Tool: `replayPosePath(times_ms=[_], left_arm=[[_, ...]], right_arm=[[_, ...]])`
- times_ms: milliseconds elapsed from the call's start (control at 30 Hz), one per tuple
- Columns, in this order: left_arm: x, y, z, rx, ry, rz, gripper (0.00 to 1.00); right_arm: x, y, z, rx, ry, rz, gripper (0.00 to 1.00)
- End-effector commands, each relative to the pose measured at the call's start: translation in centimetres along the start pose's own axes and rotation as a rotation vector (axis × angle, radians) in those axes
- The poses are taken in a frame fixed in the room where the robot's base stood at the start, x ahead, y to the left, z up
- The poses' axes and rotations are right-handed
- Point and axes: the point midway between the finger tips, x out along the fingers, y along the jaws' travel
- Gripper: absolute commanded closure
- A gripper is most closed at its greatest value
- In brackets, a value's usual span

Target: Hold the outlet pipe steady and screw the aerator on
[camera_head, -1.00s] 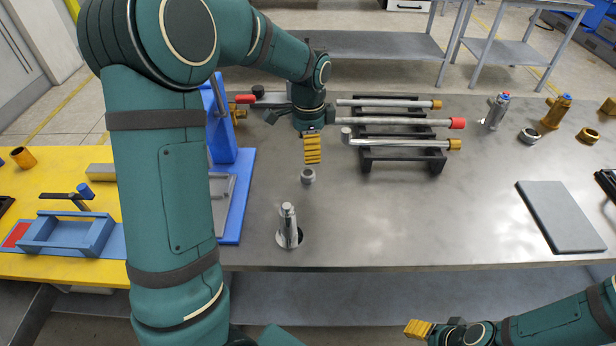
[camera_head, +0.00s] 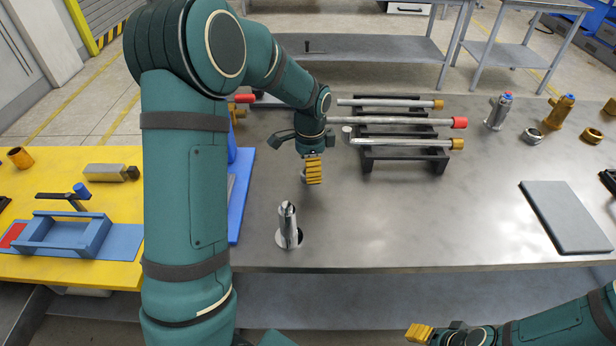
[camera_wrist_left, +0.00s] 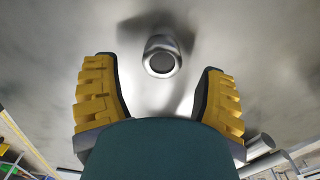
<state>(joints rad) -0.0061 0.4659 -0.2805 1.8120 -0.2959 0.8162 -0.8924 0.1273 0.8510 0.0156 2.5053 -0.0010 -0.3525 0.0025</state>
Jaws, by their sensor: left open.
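A small silver ring-shaped part (camera_wrist_left: 162,43), which looks like the aerator, stands on the table in the left wrist view with its dark opening showing. My left gripper (camera_head: 313,170) is open above it. In the wrist view the ring lies between and just beyond the fingertips (camera_wrist_left: 158,64), apart from both. In the head view the gripper mostly hides it. Several silver pipes lie in the black rack, one with a red end (camera_head: 390,121); I cannot tell which is the outlet pipe. My right gripper (camera_head: 420,332) is low at the front; its opening cannot be made out.
An upright silver fitting (camera_head: 287,226) stands near the front table edge. The black rack (camera_head: 405,154) is right of my left gripper. A grey pad (camera_head: 566,216) and several silver and brass fittings (camera_head: 558,112) are at the right.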

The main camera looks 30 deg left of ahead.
Motion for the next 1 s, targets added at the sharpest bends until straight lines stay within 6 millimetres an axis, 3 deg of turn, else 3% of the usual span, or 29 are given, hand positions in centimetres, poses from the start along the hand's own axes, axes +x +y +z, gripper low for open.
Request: replayPosePath(times_ms=[33,200,533,567,700,1000], left_arm=[[1.1,-0.1,-0.1,0.000,-0.002,0.002,0.28],[2.9,-0.1,0.0,-0.001,-0.002,0.001,0.28],[2.8,-0.1,0.0,0.000,-0.001,0.000,0.28],[2.8,-0.1,-0.1,0.000,-0.001,0.000,0.34],[2.8,-0.1,-0.1,0.000,-0.001,0.000,0.83],[2.8,-0.1,-0.1,0.000,-0.001,0.000,0.90]], right_arm=[[0.5,0.2,0.0,0.000,0.002,0.000,0.44],[0.8,0.3,-0.1,0.000,0.004,0.000,0.44],[0.8,0.3,-0.1,0.000,0.004,0.000,0.44],[0.8,0.3,-0.1,0.000,0.004,0.000,0.44],[0.8,0.3,-0.1,0.000,0.004,0.000,0.44],[0.8,0.3,-0.1,0.000,0.004,0.000,0.44]])
